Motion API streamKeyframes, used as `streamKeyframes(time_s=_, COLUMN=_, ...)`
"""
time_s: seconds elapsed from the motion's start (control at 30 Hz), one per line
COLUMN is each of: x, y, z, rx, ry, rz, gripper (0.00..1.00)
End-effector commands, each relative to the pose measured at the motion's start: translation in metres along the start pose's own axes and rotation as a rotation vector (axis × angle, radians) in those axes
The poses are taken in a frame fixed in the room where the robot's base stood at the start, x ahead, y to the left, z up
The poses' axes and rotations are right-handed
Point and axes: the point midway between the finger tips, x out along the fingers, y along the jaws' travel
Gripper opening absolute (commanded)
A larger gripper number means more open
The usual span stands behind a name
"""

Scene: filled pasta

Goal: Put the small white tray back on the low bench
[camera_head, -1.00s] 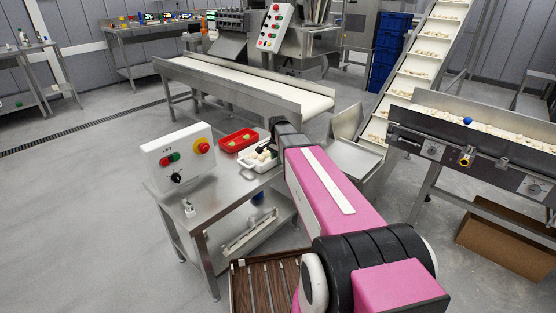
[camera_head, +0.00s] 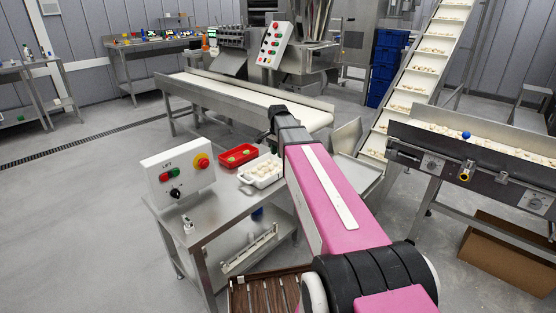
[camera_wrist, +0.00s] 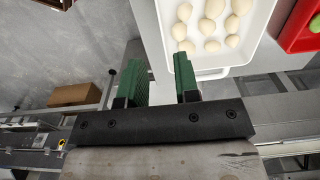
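The small white tray (camera_head: 274,178) sits on the low bench (camera_head: 222,204) beside a red tray (camera_head: 225,164). Several pale dough pieces lie in the white tray. In the wrist view, the white tray (camera_wrist: 250,55) is at the upper right and its near end is close to one green finger. My gripper (camera_wrist: 160,82) is open, with a clear gap between its two green fingers and nothing held. It is hidden behind my pink arm in the head view. Whether the finger touches the tray's rim I cannot tell.
A control box marked LIFT (camera_head: 178,172) and a small bottle (camera_head: 188,225) stand on the bench's left part. A white conveyor (camera_head: 250,96) runs behind it. An inclined conveyor (camera_head: 420,75) and a machine with a blue knob (camera_head: 467,135) are at right.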

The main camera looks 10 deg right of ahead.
Motion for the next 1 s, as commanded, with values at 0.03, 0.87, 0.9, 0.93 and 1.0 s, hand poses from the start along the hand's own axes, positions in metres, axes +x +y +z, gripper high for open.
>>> streamKeyframes(time_s=0.03, x=-0.001, y=0.002, z=0.001, rx=-0.004, ry=0.000, rz=0.000, gripper=0.29)
streamKeyframes(time_s=0.87, x=0.158, y=0.176, z=0.140, rx=-0.933, ry=0.005, rz=0.003, gripper=0.29)
streamKeyframes(time_s=0.9, x=0.159, y=0.176, z=0.141, rx=-0.940, ry=0.006, rz=0.003, gripper=0.29)
streamKeyframes(time_s=0.93, x=0.160, y=0.176, z=0.141, rx=-0.944, ry=0.006, rz=0.002, gripper=0.29)
streamKeyframes(time_s=1.0, x=0.160, y=0.176, z=0.140, rx=-0.946, ry=0.006, rz=0.002, gripper=0.29)
